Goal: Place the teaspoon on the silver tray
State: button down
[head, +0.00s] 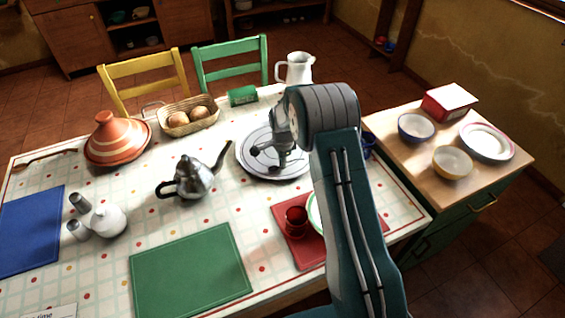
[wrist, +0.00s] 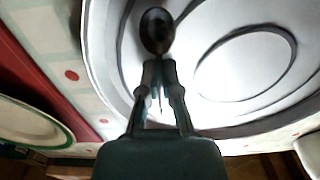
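The silver tray (head: 247,157) is a round, ridged metal plate on the tablecloth, partly hidden by my arm in the head view. It fills much of the wrist view (wrist: 245,72). My gripper (wrist: 159,72) is over the tray's edge area, its fingers close together on the teaspoon (wrist: 157,30). The spoon's dark bowl points away past the fingertips, and a thin handle shows between the fingers. The bowl appears over the tray; I cannot tell whether it touches. In the head view my gripper (head: 268,158) is above the tray, and the spoon is hard to make out.
A silver teapot (head: 192,178) stands left of the tray. A red cup (head: 296,220) stands on a red mat in front. A side counter (head: 395,140) with bowls is right.

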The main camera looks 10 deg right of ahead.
jog(key=c, duration=0.8)
grip_release()
jog(key=s+r+n+t, duration=0.15)
jog(key=s+r, duration=0.25)
jog(key=r, duration=0.8)
jog(key=s+r+n, duration=0.3)
jog(key=r, duration=0.9)
jog(key=s+r+n+t, duration=0.1)
jog(key=s+r+n, duration=0.35)
jog(key=s, duration=0.45)
jog(key=s+r+n+t, duration=0.25)
jog(key=s+r, duration=0.25)
jog(key=s, duration=0.5)
jog(key=s+n, duration=0.4)
jog(key=s, duration=0.6)
jog(key=shift+d+f, duration=0.35)
jog(key=shift+f, duration=0.1)
